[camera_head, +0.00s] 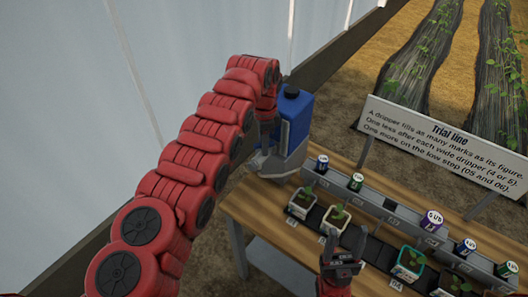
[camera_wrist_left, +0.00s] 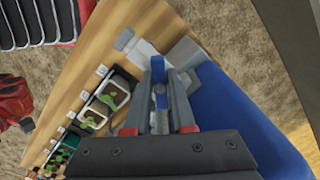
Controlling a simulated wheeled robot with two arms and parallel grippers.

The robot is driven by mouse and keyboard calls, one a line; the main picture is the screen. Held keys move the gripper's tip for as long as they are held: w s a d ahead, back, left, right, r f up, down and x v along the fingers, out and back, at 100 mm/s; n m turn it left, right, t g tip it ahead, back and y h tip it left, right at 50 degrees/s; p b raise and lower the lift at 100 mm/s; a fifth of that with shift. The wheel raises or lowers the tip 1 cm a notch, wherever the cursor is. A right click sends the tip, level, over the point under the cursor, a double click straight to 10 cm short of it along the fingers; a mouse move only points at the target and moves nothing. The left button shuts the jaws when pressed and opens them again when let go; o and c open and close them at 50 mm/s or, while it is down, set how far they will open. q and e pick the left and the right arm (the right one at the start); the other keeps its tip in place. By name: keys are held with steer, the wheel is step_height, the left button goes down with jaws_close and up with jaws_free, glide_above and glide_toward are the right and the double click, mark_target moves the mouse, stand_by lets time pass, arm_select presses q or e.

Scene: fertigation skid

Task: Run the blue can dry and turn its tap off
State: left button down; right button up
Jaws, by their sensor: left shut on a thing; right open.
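The blue can (camera_head: 294,115) stands on a grey stand (camera_head: 284,158) at the far left end of the wooden bench. In the left wrist view the can (camera_wrist_left: 240,115) fills the right side. My left gripper (camera_wrist_left: 159,75) is shut on the can's blue tap handle (camera_wrist_left: 160,98), seen between its fingers. In the head view my left arm and wrist hide the tap and most of that gripper, beside the can. My right gripper (camera_head: 343,252) is open and empty, low over the front of the bench near the pots. The liquid level in the can does not show.
Potted seedlings (camera_head: 336,218) sit in a row on a dark strip along the bench (camera_head: 262,208). Behind them a grey rail (camera_head: 385,208) carries several labelled cups (camera_head: 432,220). A "Trial line" sign (camera_head: 440,150) stands behind. A pale wall (camera_head: 200,50) rises at the left.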

arm_select(q)
steer(key=m, duration=0.5)
steer(key=shift+a+f+m, duration=0.1)
steer(key=shift+m, duration=0.3)
steer(key=m, duration=0.5)
steer(key=shift+s, duration=0.1)
steer(key=c, duration=0.7)
jaws_free()
steer(key=shift+f, duration=0.15)
step_height(320, 180, up, 11)
steer(key=p, duration=0.6)
steer(key=shift+f+p, duration=0.2)
steer(key=shift+p, duration=0.2)
steer(key=shift+f, duration=0.15)
